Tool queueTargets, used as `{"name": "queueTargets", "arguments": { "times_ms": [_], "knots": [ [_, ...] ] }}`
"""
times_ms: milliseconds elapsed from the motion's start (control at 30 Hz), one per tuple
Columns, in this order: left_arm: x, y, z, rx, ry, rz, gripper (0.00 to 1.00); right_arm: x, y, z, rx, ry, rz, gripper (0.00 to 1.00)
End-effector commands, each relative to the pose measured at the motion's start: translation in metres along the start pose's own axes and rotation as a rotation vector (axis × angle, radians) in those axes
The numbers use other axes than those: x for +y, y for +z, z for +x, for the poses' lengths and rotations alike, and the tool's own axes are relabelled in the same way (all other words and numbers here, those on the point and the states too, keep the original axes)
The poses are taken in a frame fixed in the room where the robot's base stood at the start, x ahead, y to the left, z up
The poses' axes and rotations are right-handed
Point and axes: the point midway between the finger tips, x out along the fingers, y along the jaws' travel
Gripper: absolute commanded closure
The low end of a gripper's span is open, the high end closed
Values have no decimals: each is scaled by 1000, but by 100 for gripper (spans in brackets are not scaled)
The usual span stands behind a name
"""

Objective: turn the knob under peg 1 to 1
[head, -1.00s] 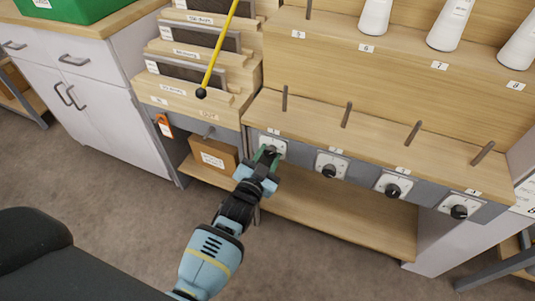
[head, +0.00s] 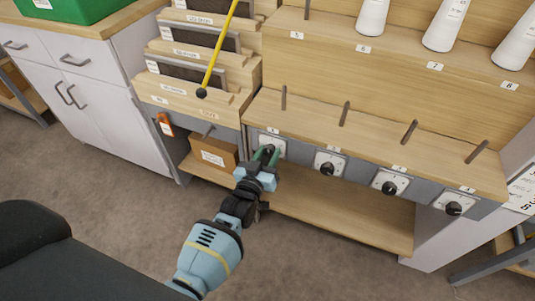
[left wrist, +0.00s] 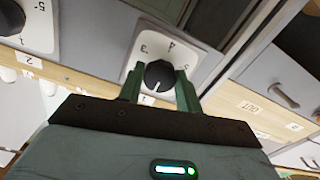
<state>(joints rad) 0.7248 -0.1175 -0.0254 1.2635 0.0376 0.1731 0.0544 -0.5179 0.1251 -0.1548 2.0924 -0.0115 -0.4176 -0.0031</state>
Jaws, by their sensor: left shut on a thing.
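The black knob under peg 1 (head: 269,149) sits on a white dial plate at the left end of the row. In the left wrist view the knob (left wrist: 159,75) stands between two green fingers, and its white mark points down in the picture, towards my palm. The figures 3, 4 and 5 show around its far side; the near side of the dial is partly hidden. My left gripper (head: 266,157) is shut on this knob; it also shows in the left wrist view (left wrist: 160,92). Peg 1 (head: 284,97) stands on the ledge above. My right gripper is not in view.
Other knobs (head: 327,168) (head: 389,187) (head: 454,208) sit to the right along the grey rail. White cones (head: 442,28) stand on the upper shelf. A yellow rod (head: 217,52) ends in a black ball left of the pegs. A cardboard box (head: 214,152) sits on the lower shelf.

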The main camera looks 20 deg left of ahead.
Motion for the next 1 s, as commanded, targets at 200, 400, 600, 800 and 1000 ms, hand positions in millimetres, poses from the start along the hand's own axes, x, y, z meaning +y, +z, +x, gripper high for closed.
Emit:
{"name": "queueTargets", "arguments": {
  "times_ms": [200, 400, 600, 800, 1000],
  "knots": [
    [0, 0, 0, 0, 0, -10, 88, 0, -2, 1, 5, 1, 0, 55],
    [0, 0, 0, -1, 0, -10, 88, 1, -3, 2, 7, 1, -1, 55],
    [0, 0, 0, 0, 0, -9, 44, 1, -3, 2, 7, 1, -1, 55],
    [0, 0, 0, 0, 0, -8, 44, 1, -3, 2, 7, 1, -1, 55],
    [0, 0, -10, -1, 0, -8, 44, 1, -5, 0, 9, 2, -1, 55]
  ]
}}
